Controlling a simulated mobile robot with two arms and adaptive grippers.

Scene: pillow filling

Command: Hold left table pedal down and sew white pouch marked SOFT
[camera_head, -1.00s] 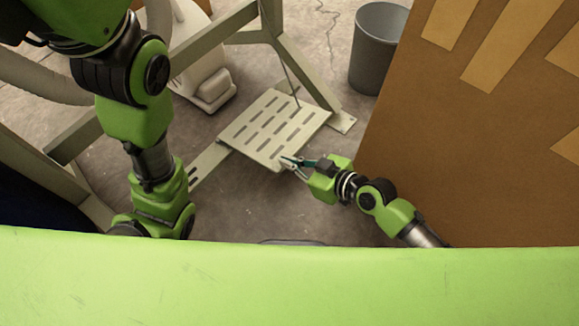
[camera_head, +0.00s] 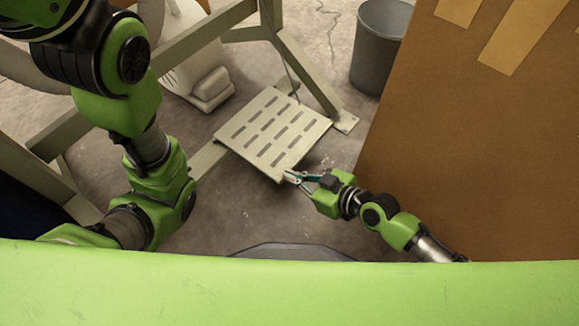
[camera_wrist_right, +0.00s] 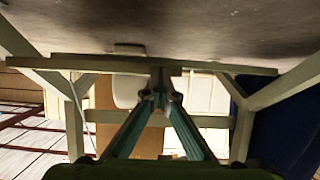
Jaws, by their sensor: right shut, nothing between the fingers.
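The slotted grey-white pedal plate (camera_head: 272,133) sits low over the concrete floor, under a grey table frame, in the head view. My right gripper (camera_head: 287,177) is shut and empty, with its fingertips at the pedal's near corner. In the right wrist view, the shut fingertips (camera_wrist_right: 160,80) overlap a plate edge (camera_wrist_right: 235,69) seen nearly edge-on. Whether they touch it cannot be told. My left arm (camera_head: 150,160) runs down the left of the head view, and its gripper is out of sight. The white pouch marked SOFT does not show.
A grey bin (camera_head: 380,50) stands at the back, right of the pedal. A large brown board (camera_head: 480,150) fills the right side, close to my right arm. Frame legs (camera_head: 305,75) stand behind the pedal. Some bare floor (camera_head: 215,215) shows before the pedal.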

